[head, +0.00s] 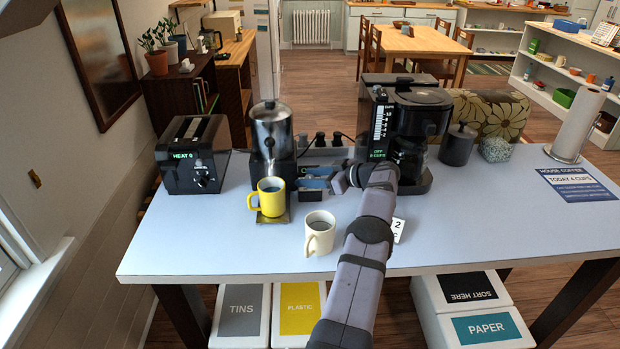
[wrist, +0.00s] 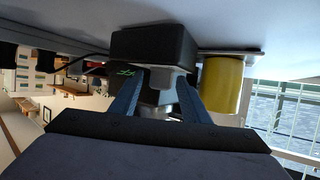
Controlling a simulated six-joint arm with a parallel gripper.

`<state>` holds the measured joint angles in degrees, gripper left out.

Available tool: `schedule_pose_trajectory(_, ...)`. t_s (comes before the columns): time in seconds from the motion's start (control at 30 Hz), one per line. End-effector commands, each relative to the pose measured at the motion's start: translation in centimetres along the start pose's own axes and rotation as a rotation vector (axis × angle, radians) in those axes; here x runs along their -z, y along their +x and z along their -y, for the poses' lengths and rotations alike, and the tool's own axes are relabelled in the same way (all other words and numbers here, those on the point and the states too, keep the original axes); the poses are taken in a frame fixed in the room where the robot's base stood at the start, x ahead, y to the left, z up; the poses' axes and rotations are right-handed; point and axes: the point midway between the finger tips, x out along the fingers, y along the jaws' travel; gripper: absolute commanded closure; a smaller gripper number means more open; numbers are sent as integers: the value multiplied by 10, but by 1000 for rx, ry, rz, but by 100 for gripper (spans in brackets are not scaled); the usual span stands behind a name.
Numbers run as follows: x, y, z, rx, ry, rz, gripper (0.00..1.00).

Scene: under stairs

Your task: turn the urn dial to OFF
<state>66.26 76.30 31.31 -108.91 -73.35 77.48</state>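The urn (head: 271,127) is a steel cylinder on a black base at the left middle of the counter. In the wrist view, upside down, its black base (wrist: 152,45) carries small green lettering and a grey dial (wrist: 163,80). My gripper (head: 305,179) is to the right of the urn and points left at its base. In the wrist view, my gripper's blue fingers (wrist: 162,85) are apart, one on each side of the dial. I cannot tell whether they touch it. The dial's pointer and marks are not readable.
A yellow mug (head: 272,197) stands on the urn's tray, close to my gripper; it also shows in the wrist view (wrist: 221,85). A cream mug (head: 319,233) stands in front. A black toaster (head: 193,155) is left; a coffee maker (head: 405,125) is right.

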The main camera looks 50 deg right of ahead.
Motion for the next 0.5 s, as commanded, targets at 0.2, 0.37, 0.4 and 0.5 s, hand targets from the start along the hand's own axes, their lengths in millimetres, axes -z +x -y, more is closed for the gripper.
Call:
schedule_pose_trajectory(0.2,0,-4,0,-1,0,0,57)
schedule_pose_trajectory(0.37,-1,-20,-1,-2,-1,0,57)
schedule_pose_trajectory(0.4,-1,-25,-1,-3,0,0,57)
schedule_pose_trajectory(0.5,-2,-39,-1,-2,-1,0,57)
